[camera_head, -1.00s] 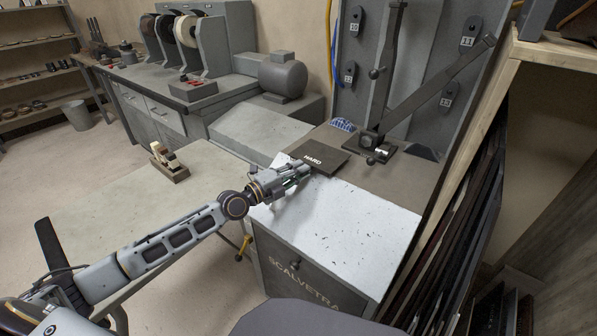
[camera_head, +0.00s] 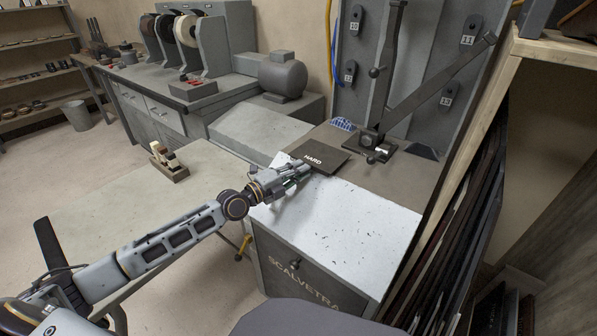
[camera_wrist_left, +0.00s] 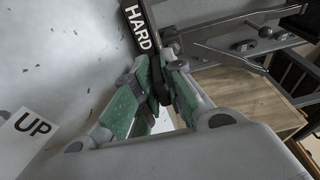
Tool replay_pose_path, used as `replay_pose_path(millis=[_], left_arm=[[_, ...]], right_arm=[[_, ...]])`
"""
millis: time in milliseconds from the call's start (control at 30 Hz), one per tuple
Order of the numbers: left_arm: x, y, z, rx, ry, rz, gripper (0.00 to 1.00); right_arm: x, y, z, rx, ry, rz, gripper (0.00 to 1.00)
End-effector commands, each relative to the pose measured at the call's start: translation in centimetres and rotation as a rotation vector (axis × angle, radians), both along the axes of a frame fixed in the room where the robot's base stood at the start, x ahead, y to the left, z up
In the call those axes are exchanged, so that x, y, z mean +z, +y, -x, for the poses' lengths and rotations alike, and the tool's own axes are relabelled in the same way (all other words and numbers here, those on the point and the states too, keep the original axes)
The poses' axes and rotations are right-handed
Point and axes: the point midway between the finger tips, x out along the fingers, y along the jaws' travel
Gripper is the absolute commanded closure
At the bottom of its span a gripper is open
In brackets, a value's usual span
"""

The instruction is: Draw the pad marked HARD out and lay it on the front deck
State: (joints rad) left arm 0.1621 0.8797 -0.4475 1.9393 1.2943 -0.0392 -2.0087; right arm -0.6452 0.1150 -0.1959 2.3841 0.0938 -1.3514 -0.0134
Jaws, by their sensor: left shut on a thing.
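The dark pad marked HARD (camera_head: 322,156) lies at the border between the brown rear surface and the pale speckled front deck (camera_head: 345,215). My left gripper (camera_head: 300,174) reaches in from the left, low over the deck's rear left corner, and is shut on the pad's near left edge. In the left wrist view the green-lined fingers (camera_wrist_left: 158,82) close on the near end of the pad (camera_wrist_left: 140,28). The fingertips partly hide the gripped edge. My right gripper is out of view.
A lever press (camera_head: 372,140) stands just behind the pad. A blue object (camera_head: 342,124) lies left of it. Dark sheets (camera_head: 465,215) lean in a rack along the right. The front deck's middle is clear. A label reading UP (camera_wrist_left: 32,128) shows in the wrist view.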

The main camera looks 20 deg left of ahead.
Motion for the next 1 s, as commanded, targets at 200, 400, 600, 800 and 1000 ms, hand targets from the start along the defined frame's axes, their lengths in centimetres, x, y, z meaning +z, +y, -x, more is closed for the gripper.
replay_pose_path(millis=[200,400,600,800,1000], left_arm=[[-0.07,0.06,-0.04,0.002,-0.001,0.002,1.0],[-0.13,0.08,-0.04,0.002,0.0,0.001,1.0],[-0.18,0.11,-0.05,0.002,0.001,0.001,1.0],[-0.37,0.16,-0.07,0.003,0.001,0.0,1.0],[-0.62,0.22,-0.1,0.003,0.002,0.0,1.0]], right_arm=[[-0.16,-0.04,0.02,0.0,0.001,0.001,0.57],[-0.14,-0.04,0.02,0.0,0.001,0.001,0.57],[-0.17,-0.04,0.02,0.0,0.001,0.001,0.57],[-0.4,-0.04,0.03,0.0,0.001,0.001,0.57],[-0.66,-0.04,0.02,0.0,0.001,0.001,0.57]])
